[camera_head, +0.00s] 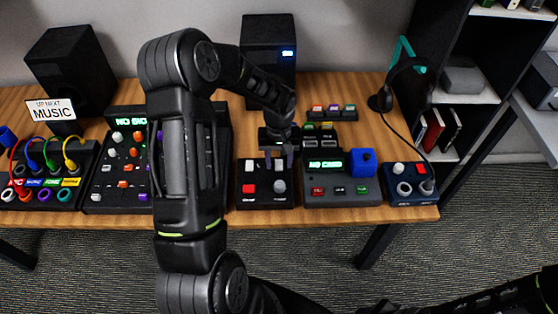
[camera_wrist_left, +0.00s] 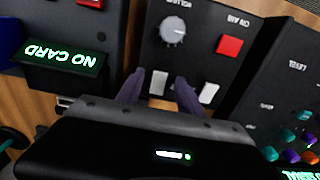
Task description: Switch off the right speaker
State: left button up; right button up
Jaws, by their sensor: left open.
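The right speaker (camera_head: 268,45) is a black box with a small lit blue display, standing at the back of the table behind my left arm. A black control box (camera_head: 251,203) in front of it carries a red button, a grey knob and two white rocker switches. One white switch (camera_wrist_left: 158,82) shows between the fingers of my left gripper (camera_wrist_left: 160,92); the other white switch (camera_wrist_left: 208,93) is outside them. My left gripper (camera_head: 278,158) is open and points down over the box's back edge. Contact with the switch cannot be told. My right gripper is out of view.
The left speaker (camera_head: 70,70) stands at the back left behind a "MUSIC" sign (camera_head: 51,109). A mixer (camera_head: 110,185) is left of the control box. A card reader (camera_head: 340,190) with a blue block is on its right. A headset (camera_head: 385,95) hangs at the right.

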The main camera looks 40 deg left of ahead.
pick_arm(q)
jog(key=shift+f, duration=0.5)
jog(key=shift+c, duration=0.3)
grip_shut()
